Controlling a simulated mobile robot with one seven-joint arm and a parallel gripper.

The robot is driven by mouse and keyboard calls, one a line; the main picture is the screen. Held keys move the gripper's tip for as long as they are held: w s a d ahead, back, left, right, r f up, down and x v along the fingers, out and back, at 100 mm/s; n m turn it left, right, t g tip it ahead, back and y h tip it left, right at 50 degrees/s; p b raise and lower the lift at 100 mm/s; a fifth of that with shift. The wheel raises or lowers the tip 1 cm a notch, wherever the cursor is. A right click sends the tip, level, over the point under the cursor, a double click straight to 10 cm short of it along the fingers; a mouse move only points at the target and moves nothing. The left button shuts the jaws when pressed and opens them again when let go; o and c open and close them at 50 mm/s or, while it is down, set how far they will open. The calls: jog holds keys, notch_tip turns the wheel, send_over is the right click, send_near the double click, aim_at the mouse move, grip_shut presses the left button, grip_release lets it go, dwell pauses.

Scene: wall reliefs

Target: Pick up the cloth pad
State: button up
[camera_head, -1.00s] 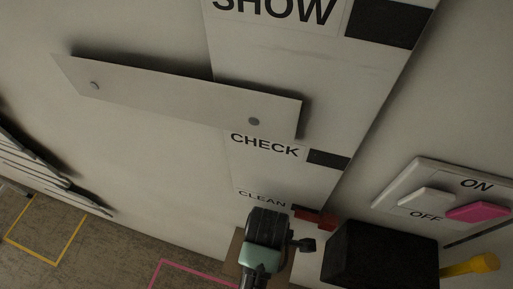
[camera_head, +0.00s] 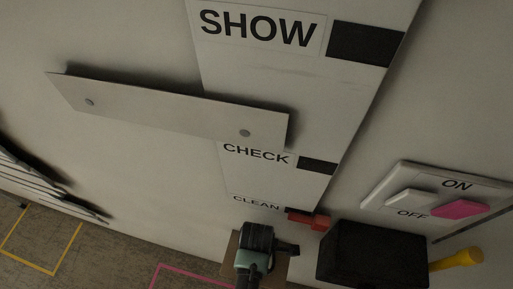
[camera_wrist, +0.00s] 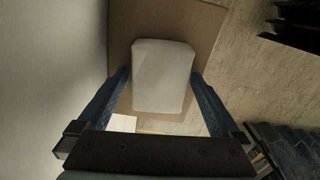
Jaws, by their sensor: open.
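The cloth pad (camera_wrist: 163,72) is a white, rounded block in the wrist view, lying on a brown board (camera_wrist: 120,30). My gripper (camera_wrist: 161,76) is open, with one blue finger near the left side of the pad and the other near its right side. The pad lies between and beyond the fingertips, and I cannot tell how far below them it is. No grip on it shows. In the head view, the end of my arm is low in the middle, and the pad is hidden there.
A wall panel with SHOW, CHECK and CLEAN labels (camera_head: 256,202) rises behind my arm. A red piece (camera_head: 307,219) and a black box (camera_head: 372,255) are close on the right. An ON/OFF switch plate (camera_head: 380,195) is farther right. A grey plate (camera_head: 170,108) juts out above left.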

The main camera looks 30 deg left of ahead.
jog(key=c, duration=1.2)
jog(key=shift+s+r+b, duration=0.1)
jog(key=shift+r+b, duration=0.1)
jog(key=shift+b, duration=0.1)
jog(key=shift+r, duration=0.3)
notch_tip(320, 180, up, 6)
jog(key=shift+f+b, duration=0.15)
jog(key=shift+b, duration=0.6)
jog(key=s+d+b, duration=0.1)
jog(key=s, duration=0.5)
jog(key=s+d+b, duration=0.2)
jog(key=s, duration=0.4)
jog(key=s+d+b, duration=0.2)
jog(key=s, duration=0.5)
jog(key=shift+d+r, duration=0.2)
jog(key=shift+d, duration=0.05)
